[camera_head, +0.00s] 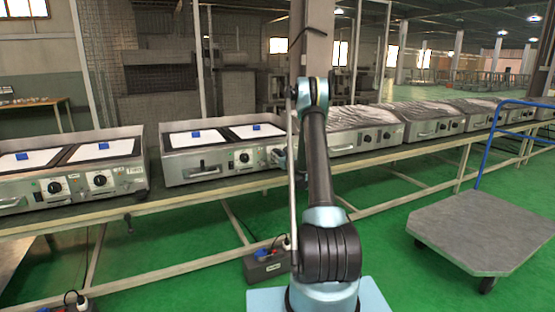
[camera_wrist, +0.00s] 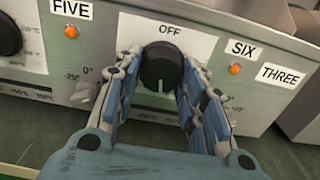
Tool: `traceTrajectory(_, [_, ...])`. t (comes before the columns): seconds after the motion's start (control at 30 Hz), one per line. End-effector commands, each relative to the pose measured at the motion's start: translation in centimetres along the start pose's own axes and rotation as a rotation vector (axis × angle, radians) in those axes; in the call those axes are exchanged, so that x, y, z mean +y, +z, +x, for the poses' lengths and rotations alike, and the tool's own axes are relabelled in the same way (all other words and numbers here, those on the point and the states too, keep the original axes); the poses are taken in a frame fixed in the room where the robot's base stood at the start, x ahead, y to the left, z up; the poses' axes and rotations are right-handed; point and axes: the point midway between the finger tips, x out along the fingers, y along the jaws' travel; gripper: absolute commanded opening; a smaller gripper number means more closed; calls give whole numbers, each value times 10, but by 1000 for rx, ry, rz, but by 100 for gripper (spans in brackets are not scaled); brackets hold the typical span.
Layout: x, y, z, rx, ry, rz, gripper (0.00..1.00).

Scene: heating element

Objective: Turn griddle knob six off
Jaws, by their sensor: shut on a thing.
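The griddle knob next to the SIX label (camera_wrist: 241,48) is a black round knob (camera_wrist: 162,66) under the OFF label (camera_wrist: 170,31) in the wrist view. A pale line on it points down, away from OFF. My gripper (camera_wrist: 160,90) has its blue-grey fingers on both sides of the knob and is shut on it. The fingers hide parts of the dial scale. In the head view my gripper (camera_head: 279,156) is at the right front of the middle griddle (camera_head: 215,165), and the knob is hidden there.
An orange lamp (camera_wrist: 235,69) is beside the SIX label. Another knob (camera_wrist: 8,34) is at the left, near the FIVE label (camera_wrist: 71,9). More griddles stand along the bench. A flat trolley (camera_head: 485,230) stands on the green floor at right.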

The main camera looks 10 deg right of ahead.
Motion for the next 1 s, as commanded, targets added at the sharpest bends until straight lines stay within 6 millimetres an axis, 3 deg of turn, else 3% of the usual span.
traceTrajectory(0.47, [-1, 0, -1, 0, -1, -131, 14])
traceTrajectory(1.0, [-2, 0, -1, 0, 0, -623, 14])
